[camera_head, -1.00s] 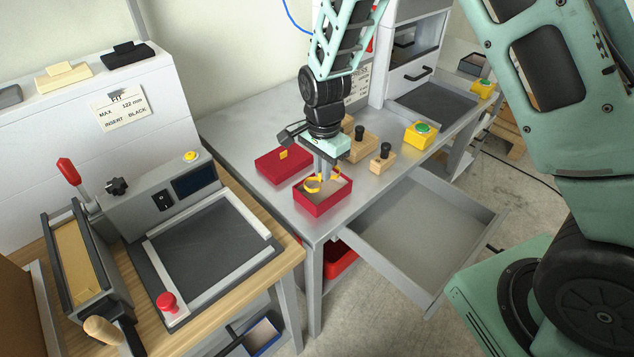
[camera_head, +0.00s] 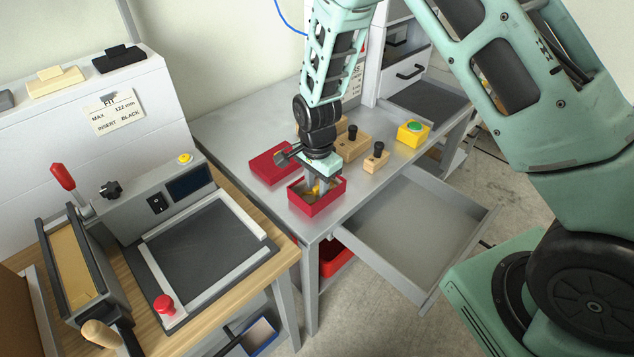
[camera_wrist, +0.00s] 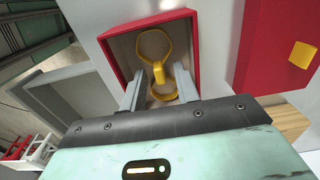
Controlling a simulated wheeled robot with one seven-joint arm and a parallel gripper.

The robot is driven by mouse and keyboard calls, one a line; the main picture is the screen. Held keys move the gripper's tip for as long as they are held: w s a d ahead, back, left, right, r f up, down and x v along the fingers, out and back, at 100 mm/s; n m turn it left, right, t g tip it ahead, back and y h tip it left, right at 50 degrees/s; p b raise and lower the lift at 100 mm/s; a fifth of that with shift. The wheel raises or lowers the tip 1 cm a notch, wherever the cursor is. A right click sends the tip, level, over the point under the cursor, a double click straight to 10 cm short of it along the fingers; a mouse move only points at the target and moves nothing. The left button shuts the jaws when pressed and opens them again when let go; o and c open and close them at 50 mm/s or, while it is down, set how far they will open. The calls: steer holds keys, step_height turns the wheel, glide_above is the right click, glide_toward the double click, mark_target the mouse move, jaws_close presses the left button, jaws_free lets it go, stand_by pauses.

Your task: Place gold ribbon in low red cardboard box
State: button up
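The low red cardboard box (camera_head: 304,206) stands open on the grey metal table, near its front corner. The gold ribbon (camera_wrist: 153,44), a looped bow, shows inside the box walls in the wrist view; in the head view the ribbon (camera_head: 311,190) is partly hidden by my gripper. My gripper (camera_head: 318,187) points down into the box. In the wrist view its two fingers (camera_wrist: 160,72) are apart, with the ribbon's loops seen between and below them. The ribbon's knot is close to the right finger; I cannot tell whether they touch.
A red lid (camera_head: 272,163) with a gold square lies just behind the box. An open grey drawer (camera_head: 415,240) juts out in front. A press machine (camera_head: 205,245) is at left.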

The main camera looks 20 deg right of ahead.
mark_target(317, 187)
step_height(317, 187, up, 12)
steer(key=b, duration=0.2)
steer(key=s+a+r+n, duration=0.2)
steer(key=s+n, duration=0.5)
steer(key=s, duration=0.2)
steer(key=s+a+r+n, duration=0.2)
steer(key=s+r+n, duration=0.1)
steer(key=s+n, duration=0.4)
steer(key=s+a+r+n, duration=0.2)
steer(key=s+n, duration=0.5)
steer(key=s, duration=0.4)
steer(key=shift+a+r+y, duration=0.15)
steer(key=shift+r+y, duration=0.15)
steer(key=shift+r, duration=0.25)
